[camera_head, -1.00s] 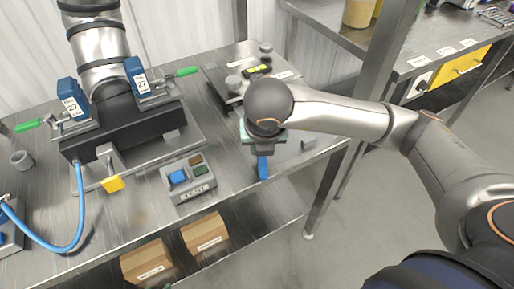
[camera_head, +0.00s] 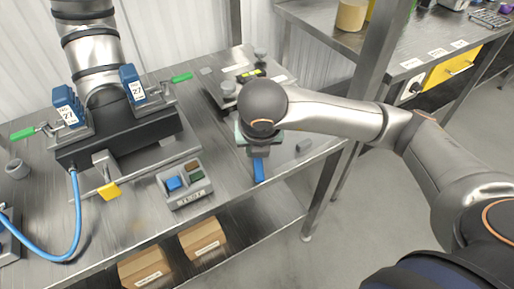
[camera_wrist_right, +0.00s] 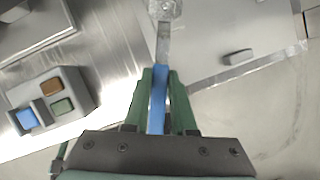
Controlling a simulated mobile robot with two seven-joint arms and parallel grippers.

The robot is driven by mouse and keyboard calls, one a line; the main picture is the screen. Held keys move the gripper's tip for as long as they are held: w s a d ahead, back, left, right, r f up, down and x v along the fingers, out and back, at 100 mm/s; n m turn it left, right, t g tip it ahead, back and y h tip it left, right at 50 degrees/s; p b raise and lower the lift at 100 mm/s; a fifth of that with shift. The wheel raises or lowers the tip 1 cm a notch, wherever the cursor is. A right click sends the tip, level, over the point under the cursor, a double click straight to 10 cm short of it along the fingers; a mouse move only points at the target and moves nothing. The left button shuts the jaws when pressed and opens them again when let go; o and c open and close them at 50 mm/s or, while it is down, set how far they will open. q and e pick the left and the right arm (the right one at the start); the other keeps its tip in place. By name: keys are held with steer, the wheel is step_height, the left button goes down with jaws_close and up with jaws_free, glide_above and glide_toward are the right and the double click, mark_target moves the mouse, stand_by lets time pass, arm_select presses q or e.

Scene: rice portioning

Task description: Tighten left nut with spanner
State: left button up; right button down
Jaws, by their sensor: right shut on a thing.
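The spanner has a blue handle (camera_wrist_right: 158,98) and a bare metal shank (camera_wrist_right: 163,45). My right gripper (camera_wrist_right: 160,75) is shut on the blue handle, which lies between its green fingers. In the head view the handle's blue end (camera_head: 258,170) sticks out toward the bench's front edge, below my right gripper (camera_head: 247,135). The spanner's far end meets a pale round part (camera_wrist_right: 163,9) at the top of the wrist view; I cannot tell if it is seated on a nut. Two grey round knobs, one nearer (camera_head: 228,89) and one farther (camera_head: 260,53), stand on a plate behind. My left gripper is not in view.
A grey button box (camera_head: 187,197) stands left of my right gripper. A small grey block (camera_head: 304,146) lies to the right. Cardboard boxes (camera_head: 203,240) sit on the shelf below.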

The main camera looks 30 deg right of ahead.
steer(key=shift+r+p, duration=0.4)
steer(key=shift+r, duration=0.4)
stand_by(0.4)
steer(key=shift+r+p, duration=0.95)
steer(key=shift+r, duration=0.95)
steer(key=n, duration=0.1)
steer(key=n+y, duration=0.1)
steer(key=n, duration=0.2)
steer(key=shift+s+d+f+n+y+p, duration=0.2)
steer(key=shift+s+d+n+y+p, duration=0.1)
steer(key=shift+y+p, duration=0.1)
steer(key=n+y, duration=0.1)
steer(key=n, duration=0.3)
steer(key=shift+s+n+y+p, duration=0.2)
steer(key=shift+n+y+p, duration=0.1)
steer(key=shift+n+y, duration=0.1)
steer(key=s+r+n+g+p, duration=0.1)
steer(key=n+g, duration=0.2)
steer(key=n, duration=0.7)
steer(key=s+r+n+g+h+p, duration=0.1)
steer(key=n+g, duration=0.1)
steer(key=n, duration=0.8)
steer(key=s+r+n+g+h+p, duration=0.1)
steer(key=n+g, duration=0.2)
steer(key=n, duration=0.7)
steer(key=shift+s+d+n+g+p, duration=0.1)
steer(key=shift+d+n+g+p, duration=0.2)
steer(key=shift+n+p, duration=0.1)
